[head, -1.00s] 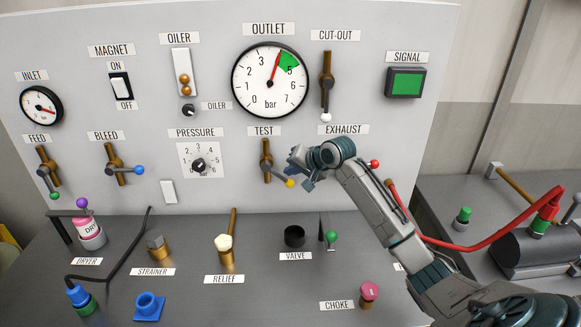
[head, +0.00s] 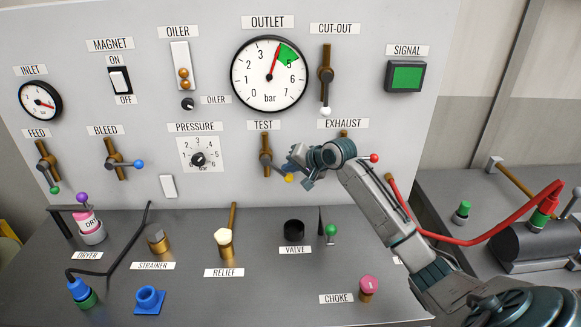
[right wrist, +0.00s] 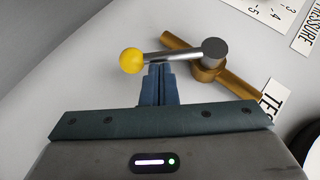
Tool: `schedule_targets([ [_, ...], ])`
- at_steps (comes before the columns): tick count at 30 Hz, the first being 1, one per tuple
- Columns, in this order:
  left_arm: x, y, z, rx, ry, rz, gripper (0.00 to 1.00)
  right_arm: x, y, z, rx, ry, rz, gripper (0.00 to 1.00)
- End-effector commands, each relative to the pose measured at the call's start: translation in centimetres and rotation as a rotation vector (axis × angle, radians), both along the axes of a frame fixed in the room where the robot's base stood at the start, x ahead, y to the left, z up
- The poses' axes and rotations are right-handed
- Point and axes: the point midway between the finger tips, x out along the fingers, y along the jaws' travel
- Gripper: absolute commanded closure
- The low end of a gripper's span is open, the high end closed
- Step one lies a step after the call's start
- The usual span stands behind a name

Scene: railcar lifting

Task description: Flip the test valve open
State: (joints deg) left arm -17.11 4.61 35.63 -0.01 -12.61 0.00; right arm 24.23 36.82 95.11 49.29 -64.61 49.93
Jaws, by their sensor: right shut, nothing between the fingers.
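The test valve (head: 265,157) is a brass pipe piece on the panel under the TEST label (head: 264,125). Its grey lever ends in a yellow knob (head: 289,178) and points right and slightly down in the head view. In the right wrist view the yellow knob (right wrist: 131,60) and the lever (right wrist: 172,56) lie just beyond my fingertips. My right gripper (head: 295,168) is shut and empty, with its tips at the lever between the knob and the pivot; I cannot tell whether they touch it. My left gripper is not in view.
The pressure dial (head: 198,159) is to the left. On the bench below stand the relief valve (head: 224,240), a black valve socket (head: 294,230) and a green-knobbed lever (head: 331,230).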

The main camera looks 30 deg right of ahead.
Motion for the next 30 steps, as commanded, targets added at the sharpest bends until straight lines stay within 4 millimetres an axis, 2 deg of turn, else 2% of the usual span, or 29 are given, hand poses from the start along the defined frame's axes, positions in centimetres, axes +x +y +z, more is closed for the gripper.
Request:
schedule_targets([
  [11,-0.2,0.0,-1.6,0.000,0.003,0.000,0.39,0.1,0.2,-1.6,0.137,-0.081,-0.002,1.00],
  [21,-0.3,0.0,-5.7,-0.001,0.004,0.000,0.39,0.8,1.2,-3.8,0.395,-0.240,-0.002,1.00],
  [25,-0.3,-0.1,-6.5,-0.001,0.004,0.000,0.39,1.0,1.7,-4.1,0.479,-0.290,-0.001,1.00],
  [30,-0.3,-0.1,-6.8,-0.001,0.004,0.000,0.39,1.4,2.2,-4.1,0.471,-0.288,0.000,1.00],
])
